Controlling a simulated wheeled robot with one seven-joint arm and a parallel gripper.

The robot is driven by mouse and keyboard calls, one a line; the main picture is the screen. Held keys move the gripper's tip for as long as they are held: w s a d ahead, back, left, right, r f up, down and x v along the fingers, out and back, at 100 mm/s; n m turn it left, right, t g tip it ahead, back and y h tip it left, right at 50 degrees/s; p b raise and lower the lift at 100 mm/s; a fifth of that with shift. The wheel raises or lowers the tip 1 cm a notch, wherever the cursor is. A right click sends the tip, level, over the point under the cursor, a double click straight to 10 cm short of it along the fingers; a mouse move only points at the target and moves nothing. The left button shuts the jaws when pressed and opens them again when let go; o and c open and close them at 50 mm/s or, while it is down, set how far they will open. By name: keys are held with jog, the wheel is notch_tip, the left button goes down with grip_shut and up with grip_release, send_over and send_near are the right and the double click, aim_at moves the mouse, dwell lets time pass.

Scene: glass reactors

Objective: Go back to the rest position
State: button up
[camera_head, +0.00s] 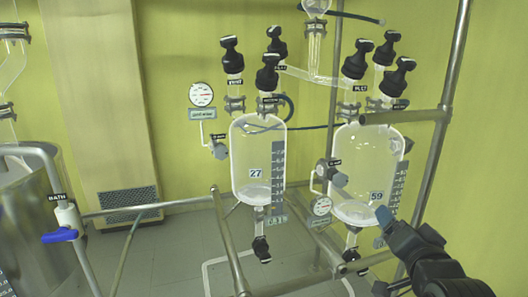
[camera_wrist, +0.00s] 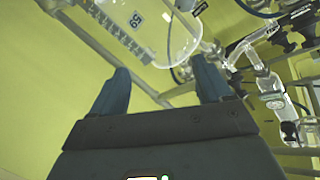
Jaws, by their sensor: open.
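My gripper (camera_head: 386,216) shows at the lower right of the head view, in front of the lower part of the glass vessel marked 59 (camera_head: 366,160). In the wrist view my gripper (camera_wrist: 162,82) has its two blue-grey fingers spread apart with nothing between them. The vessel marked 59 also shows at the top of the wrist view (camera_wrist: 182,45), beyond the fingertips. I cannot tell how near the fingers are to the glass.
Black valve knobs (camera_head: 360,58) stand on top. A round gauge (camera_head: 201,94) is on the wall. Metal rails (camera_head: 445,115) frame the vessels. A blue-handled BATH valve (camera_head: 62,236) is at left. Grey floor (camera_head: 180,255) shows between rails.

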jog(key=s+a+f+n, duration=0.15)
jog(key=s+f, duration=0.25)
jog(key=s, duration=0.5)
jog(key=s+f+n+y, duration=0.1)
jog(key=s+f+n, duration=0.1)
jog(key=s+f, duration=0.45)
jog(key=s+a+f+n, duration=0.1)
jog(key=s+f+n, duration=0.15)
jog(key=s, duration=0.85)
jog(key=s+a+r+n, duration=0.1)
jog(key=s+r, duration=0.1)
jog(key=s, duration=0.8)
jog(key=s+a+r+n+g+y, duration=0.1)
jog(key=s+a+r, duration=0.1)
jog(key=s, duration=0.9)
jog(key=shift+s+a+r+n, duration=0.2)
jog(key=shift+r+n, duration=0.1)
jog(key=shift+r, duration=0.4)
